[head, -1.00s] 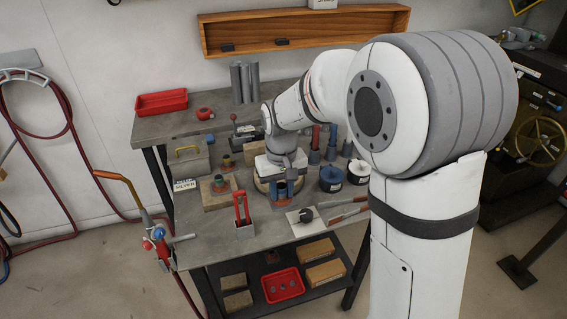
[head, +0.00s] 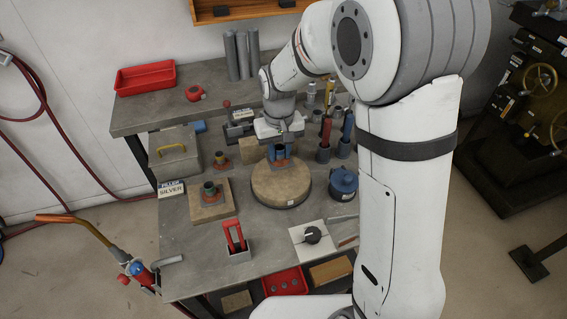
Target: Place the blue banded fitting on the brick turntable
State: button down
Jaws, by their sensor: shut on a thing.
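My gripper (head: 279,146) is shut on the blue banded fitting (head: 279,154), a small blue piece with a reddish lower part. It is at the far edge of the brick turntable (head: 281,186), a round tan disc on the bench. I cannot tell whether the fitting's base touches the disc. The top of the fitting is partly hidden by the jaws. The rest of the turntable's top is bare.
Left of the turntable, a similar fitting (head: 209,190) stands on a square tan block (head: 210,205). A blue pot (head: 343,183) stands close on the right.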

aim_at(281, 175)
jog(key=shift+d+f+p, duration=0.2)
jog(key=shift+f+p, duration=0.1)
jog(key=shift+f, duration=2.85)
jog(key=shift+f, duration=0.15)
jog(key=c, duration=1.2)
grip_release()
jog(key=shift+o, duration=0.2)
